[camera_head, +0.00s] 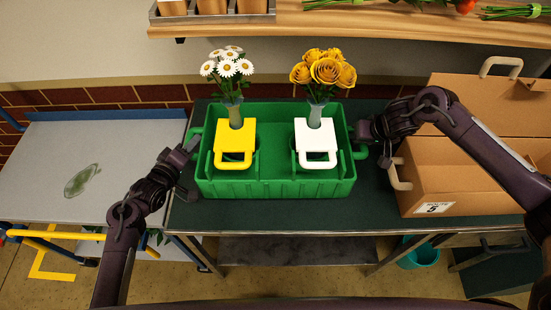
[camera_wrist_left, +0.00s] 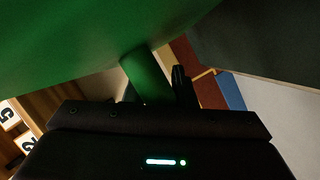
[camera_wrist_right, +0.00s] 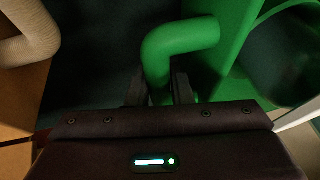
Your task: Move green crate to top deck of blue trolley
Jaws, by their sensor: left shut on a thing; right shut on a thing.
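The green crate (camera_head: 276,187) is in the middle of the head view, over the dark green table top. It holds a yellow carrier (camera_head: 234,142) with white daisies and a white carrier (camera_head: 315,140) with yellow roses. My left gripper (camera_head: 190,146) is shut on the crate's left handle, which shows in the left wrist view (camera_wrist_left: 146,75). My right gripper (camera_head: 366,143) is shut on the crate's right handle, which shows in the right wrist view (camera_wrist_right: 165,55). The blue trolley's grey top deck (camera_head: 130,150) is at the left. I cannot tell whether the crate touches the table.
A cardboard box (camera_head: 460,190) labelled 5 stands close at the right, beside my right arm. A wooden shelf (camera_head: 380,22) runs along the back. A teal bin (camera_head: 418,254) is on the floor.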

